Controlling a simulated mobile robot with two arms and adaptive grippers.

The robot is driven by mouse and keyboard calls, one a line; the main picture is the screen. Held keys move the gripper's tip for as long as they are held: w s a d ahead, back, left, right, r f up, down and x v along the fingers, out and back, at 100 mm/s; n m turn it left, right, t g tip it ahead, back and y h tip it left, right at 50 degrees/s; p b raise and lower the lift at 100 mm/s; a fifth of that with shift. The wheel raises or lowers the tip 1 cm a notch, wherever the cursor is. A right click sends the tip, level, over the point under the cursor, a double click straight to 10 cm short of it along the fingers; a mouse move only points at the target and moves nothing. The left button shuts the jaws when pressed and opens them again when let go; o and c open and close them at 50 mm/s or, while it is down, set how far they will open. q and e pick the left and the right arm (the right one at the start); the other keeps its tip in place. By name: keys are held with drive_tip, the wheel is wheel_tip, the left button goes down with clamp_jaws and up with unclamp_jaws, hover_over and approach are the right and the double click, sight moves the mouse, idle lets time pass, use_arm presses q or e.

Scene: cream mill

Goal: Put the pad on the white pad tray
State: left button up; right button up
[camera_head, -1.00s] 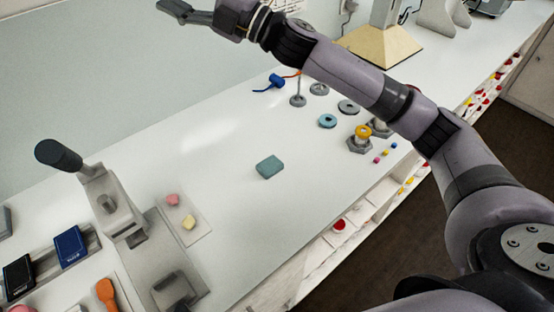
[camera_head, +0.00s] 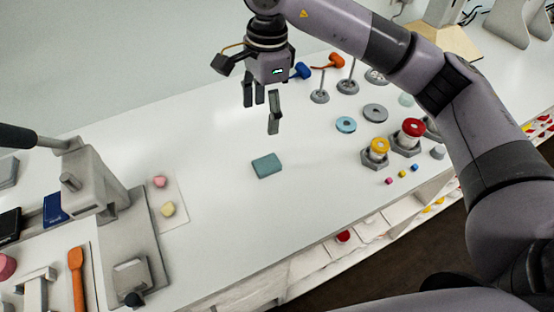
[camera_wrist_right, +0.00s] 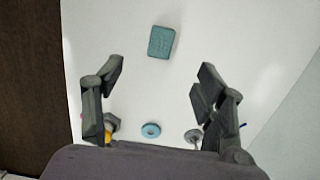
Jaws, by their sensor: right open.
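The pad, a teal rectangular block (camera_head: 267,165), lies flat on the white worktop. It also shows in the right wrist view (camera_wrist_right: 161,42), beyond the fingertips. My right gripper (camera_head: 262,114) is open and empty, fingers pointing down above the worktop, on the far side of the pad. In the right wrist view its spread fingers (camera_wrist_right: 160,72) are apart from the pad. A thin pale sheet, which looks like the white pad tray (camera_head: 178,214), lies left of the pad with a pink piece (camera_head: 160,181) and a yellow piece (camera_head: 168,209) on it. My left gripper is not in view.
A grey lever press (camera_head: 95,180) stands at the left, beside an orange-handled tool (camera_head: 77,280). Right of the pad are a blue ring (camera_head: 346,125), a yellow-topped spool (camera_head: 378,148) and a red-topped one (camera_head: 411,130). The worktop around the pad is clear.

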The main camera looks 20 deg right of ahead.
drive_tip(key=d, duration=0.1)
drive_tip(key=h+p, duration=0.1)
drive_tip(key=p, duration=0.3)
hover_over(270, 161)
drive_tip(key=f, duration=1.2)
drive_tip(key=shift+s+d, duration=0.1)
drive_tip(key=shift+s, duration=0.15)
drive_tip(key=f+p, duration=0.1)
drive_tip(key=f, duration=0.1)
drive_tip(key=f+p, duration=0.2)
drive_tip(key=shift+w+f, duration=0.2)
drive_tip(key=shift+f, duration=0.45)
drive_tip(key=c, duration=1)
drive_tip(key=shift+r, duration=0.1)
